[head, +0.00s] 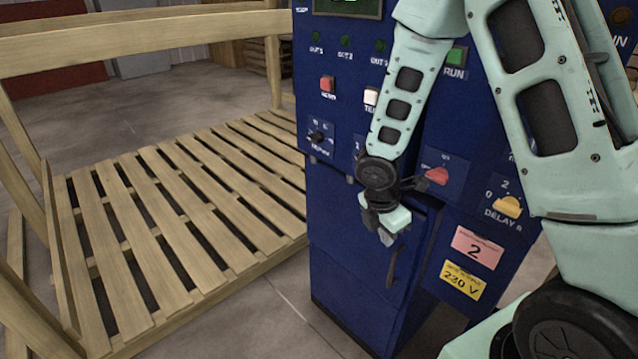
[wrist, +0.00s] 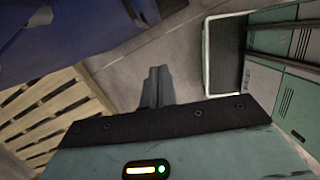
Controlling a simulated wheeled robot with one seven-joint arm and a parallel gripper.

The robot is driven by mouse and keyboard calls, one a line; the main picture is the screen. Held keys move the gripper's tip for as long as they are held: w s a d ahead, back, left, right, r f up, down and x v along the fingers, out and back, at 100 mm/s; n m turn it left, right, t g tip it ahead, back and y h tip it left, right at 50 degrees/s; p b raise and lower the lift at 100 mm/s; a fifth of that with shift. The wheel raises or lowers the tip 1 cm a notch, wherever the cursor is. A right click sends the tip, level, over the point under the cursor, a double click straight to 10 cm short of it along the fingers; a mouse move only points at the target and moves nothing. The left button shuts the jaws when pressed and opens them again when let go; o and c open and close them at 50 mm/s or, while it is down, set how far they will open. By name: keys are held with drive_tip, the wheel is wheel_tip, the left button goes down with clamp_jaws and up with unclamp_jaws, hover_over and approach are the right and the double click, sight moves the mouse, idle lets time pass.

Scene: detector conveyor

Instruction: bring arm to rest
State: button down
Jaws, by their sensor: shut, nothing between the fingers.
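My gripper (head: 387,237) hangs in front of the blue control cabinet (head: 340,230) in the head view, pointing down. Its fingers are shut with nothing between them. In the wrist view the shut fingers (wrist: 156,88) show as a dark grey shape above the floor. My pale green arm comes in from the upper right and covers part of the cabinet's panel. I cannot tell whether the gripper touches the cabinet.
The cabinet bears a red knob (head: 437,176), a yellow knob (head: 507,207), a red button (head: 327,84) and a green RUN button (head: 456,55). A slatted wooden frame (head: 170,210) stands to the left. Bare floor (head: 290,305) shows between them.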

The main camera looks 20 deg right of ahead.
drive_tip(key=s+a+r+m+y, duration=0.1)
drive_tip(key=s+a+r+m, duration=0.2)
drive_tip(key=a+r, duration=0.3)
drive_tip(key=s+a+r+m+y, duration=0.1)
drive_tip(key=s+a+r+m, duration=0.2)
drive_tip(key=a, duration=0.5)
drive_tip(key=s+a+r+m, duration=0.2)
drive_tip(key=s+a+r, duration=0.1)
drive_tip(key=s, duration=0.3)
drive_tip(key=s+a+r+m+y, duration=0.1)
drive_tip(key=s+a+r+m, duration=0.2)
drive_tip(key=s+a, duration=0.3)
drive_tip(key=shift+s, duration=0.6)
drive_tip(key=shift+r, duration=0.1)
